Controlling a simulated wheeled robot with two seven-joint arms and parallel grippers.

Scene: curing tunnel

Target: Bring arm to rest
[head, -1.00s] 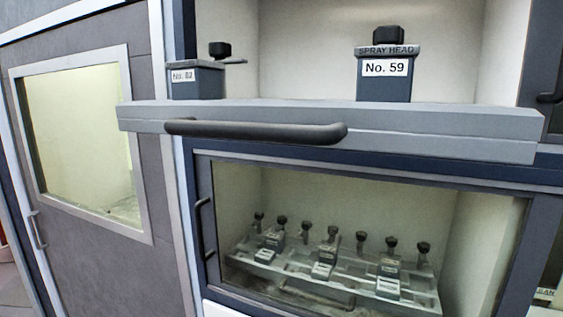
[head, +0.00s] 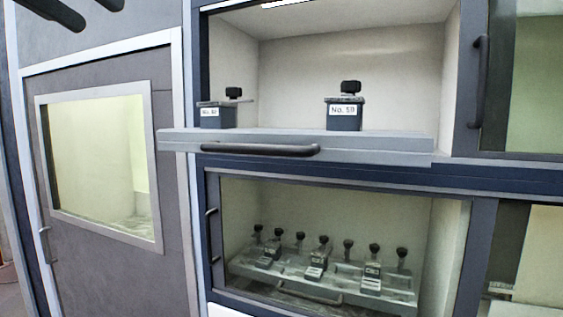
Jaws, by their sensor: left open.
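My left gripper (head: 98,14) shows at the top left corner as two dark fingers. They are spread apart with nothing between them. It is in front of the grey door, well away from the spray heads. The rest of my left arm is out of the picture. My right gripper is not in view.
A pulled-out grey tray (head: 375,145) with a dark handle bar (head: 260,150) juts from the open upper compartment. It bears a spray head (head: 345,117) labelled No. 59 and another labelled block (head: 216,116). A closed glazed compartment below holds a rack (head: 395,295). A grey windowed door (head: 110,265) stands at left.

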